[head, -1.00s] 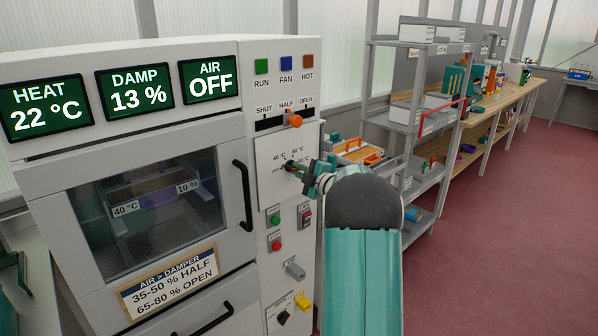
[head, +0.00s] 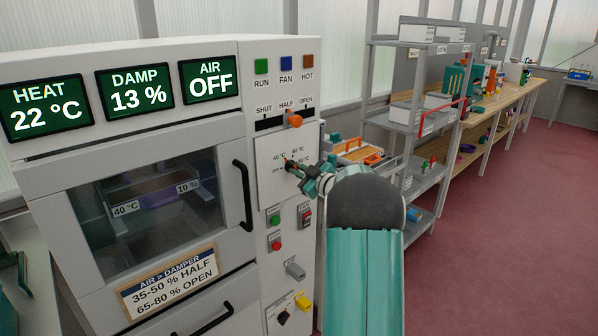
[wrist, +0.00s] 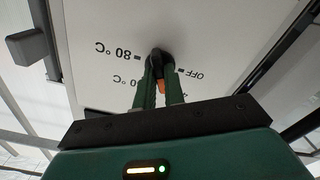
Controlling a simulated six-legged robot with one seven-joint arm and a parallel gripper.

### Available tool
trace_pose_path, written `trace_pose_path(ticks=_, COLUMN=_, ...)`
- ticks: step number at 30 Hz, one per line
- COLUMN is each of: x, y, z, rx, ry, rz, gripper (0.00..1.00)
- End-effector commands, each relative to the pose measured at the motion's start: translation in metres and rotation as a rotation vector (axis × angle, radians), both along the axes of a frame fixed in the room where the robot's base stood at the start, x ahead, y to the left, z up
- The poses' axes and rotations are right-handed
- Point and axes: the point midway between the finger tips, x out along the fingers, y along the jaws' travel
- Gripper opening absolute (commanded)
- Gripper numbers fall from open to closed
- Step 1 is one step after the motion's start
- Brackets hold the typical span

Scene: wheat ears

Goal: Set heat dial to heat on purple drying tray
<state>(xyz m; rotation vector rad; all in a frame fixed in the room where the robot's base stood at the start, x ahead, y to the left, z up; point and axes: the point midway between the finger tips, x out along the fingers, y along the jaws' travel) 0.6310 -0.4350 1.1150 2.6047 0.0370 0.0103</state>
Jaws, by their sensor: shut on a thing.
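The heat dial (wrist: 166,56) is a dark round knob with an orange mark, on a white panel of the dryer. It also shows small in the head view (head: 288,162). Labels around it read OFF, 80 °C and others partly hidden by the fingers. My gripper (wrist: 160,72) is shut on the dial, its green fingers on either side. In the head view my gripper (head: 291,166) reaches the panel from the right. I cannot tell exactly which label the orange mark points at. The purple drying tray (head: 158,197) sits behind the dryer window, labelled 40 °C and 10 %.
The displays read HEAT 22 °C (head: 45,107), DAMP 13 % and AIR OFF. An orange damper slider (head: 294,121) is above the dial; green and red buttons (head: 275,232) are below. The door handle (head: 243,195) is left. Shelves (head: 405,130) stand at right.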

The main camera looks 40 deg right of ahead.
Motion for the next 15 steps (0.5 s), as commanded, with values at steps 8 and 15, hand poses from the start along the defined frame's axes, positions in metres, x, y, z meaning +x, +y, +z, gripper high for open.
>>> trace_pose_path(ticks=8, x=-0.0003, y=0.0, z=-0.0001, rx=0.015, ry=0.0, rz=0.0, gripper=0.0)
trace_pose_path(ticks=15, x=-0.0003, y=-0.0001, z=-0.0002, rx=0.014, ry=0.0, rz=0.0, gripper=0.19)
